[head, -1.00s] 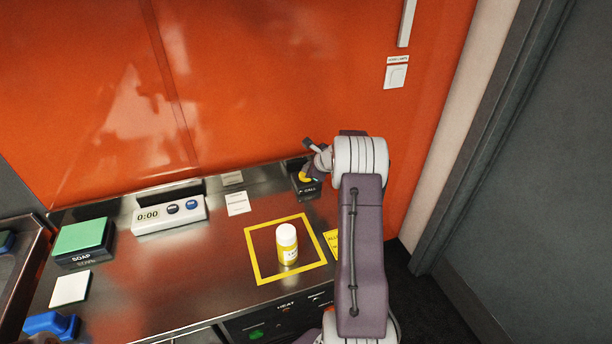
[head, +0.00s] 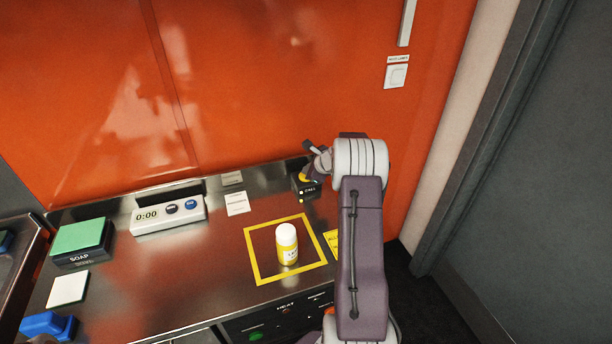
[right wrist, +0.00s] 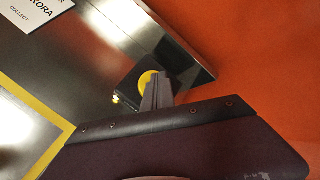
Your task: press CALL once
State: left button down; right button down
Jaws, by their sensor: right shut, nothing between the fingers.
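The CALL box (head: 308,190) is a small dark block with a yellow button at the back right of the steel counter. A small light glows on its front. My right gripper (head: 306,178) is shut and empty, with its tips at the yellow button. In the right wrist view the shut fingers (right wrist: 155,88) overlap the yellow button (right wrist: 147,79) and hide part of it. They look to be on it or just above it; how far it is pressed cannot be seen. The glowing light also shows in the right wrist view, beside the box. My left gripper is not in view.
A white bottle with a yellow label (head: 287,245) stands inside a yellow square outline. A timer reading 0:00 (head: 168,214) and a green-topped SOAP block (head: 82,242) are to the left. The orange wall (head: 250,80) rises close behind the counter.

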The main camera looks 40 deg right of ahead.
jog(key=shift+r, duration=0.1)
jog(key=shift+r+p, duration=0.75)
notch_tip(320, 180, up, 5)
jog(key=p, duration=0.4)
dwell(0.8)
